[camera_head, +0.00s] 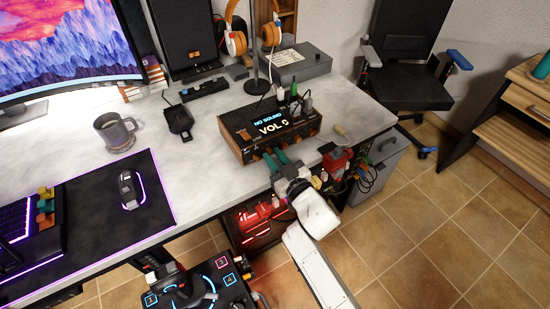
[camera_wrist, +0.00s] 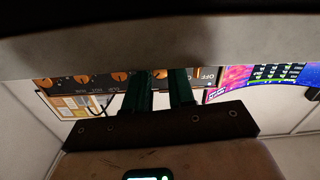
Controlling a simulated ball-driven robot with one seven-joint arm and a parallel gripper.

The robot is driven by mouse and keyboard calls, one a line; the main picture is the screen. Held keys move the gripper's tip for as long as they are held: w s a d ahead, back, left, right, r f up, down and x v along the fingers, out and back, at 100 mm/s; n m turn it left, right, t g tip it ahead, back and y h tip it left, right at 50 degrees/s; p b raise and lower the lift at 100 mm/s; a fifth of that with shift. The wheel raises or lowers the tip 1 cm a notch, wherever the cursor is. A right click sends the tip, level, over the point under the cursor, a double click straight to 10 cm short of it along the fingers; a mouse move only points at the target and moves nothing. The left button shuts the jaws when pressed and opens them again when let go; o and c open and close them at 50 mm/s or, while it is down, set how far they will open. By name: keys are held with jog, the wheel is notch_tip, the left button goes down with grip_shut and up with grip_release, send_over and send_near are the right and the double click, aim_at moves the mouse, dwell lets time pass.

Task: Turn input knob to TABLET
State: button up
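The sound box (camera_head: 243,139) has a dark top, wooden sides and a lit screen (camera_head: 271,123) reading "NO SOUND" and "VOL 5". It sits near the table's front edge. Orange knobs line its front panel, and several show upside down in the wrist view, one at the left (camera_wrist: 120,77). My gripper (camera_head: 277,158) is at the box's front, its green fingers pointing at the panel. In the wrist view the fingers (camera_wrist: 160,82) stand apart, with an orange knob seen in the gap between them. I cannot tell whether they touch it. An "OFF" label shows, but no TABLET label is readable.
A headphone stand (camera_head: 254,60) and a grey box (camera_head: 295,63) stand behind the sound box. Cables plug into its top. A red device (camera_head: 336,158) with wires is at the table's right edge. A mug (camera_head: 115,131) stands at the left.

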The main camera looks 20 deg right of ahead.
grip_shut()
jog(key=shift+n, duration=0.3)
jog(key=n+b, duration=0.1)
jog(key=n, duration=0.3)
jog(key=shift+n, duration=2)
jog(key=shift+b, duration=0.3)
jog(key=shift+o, duration=2.2)
grip_release()
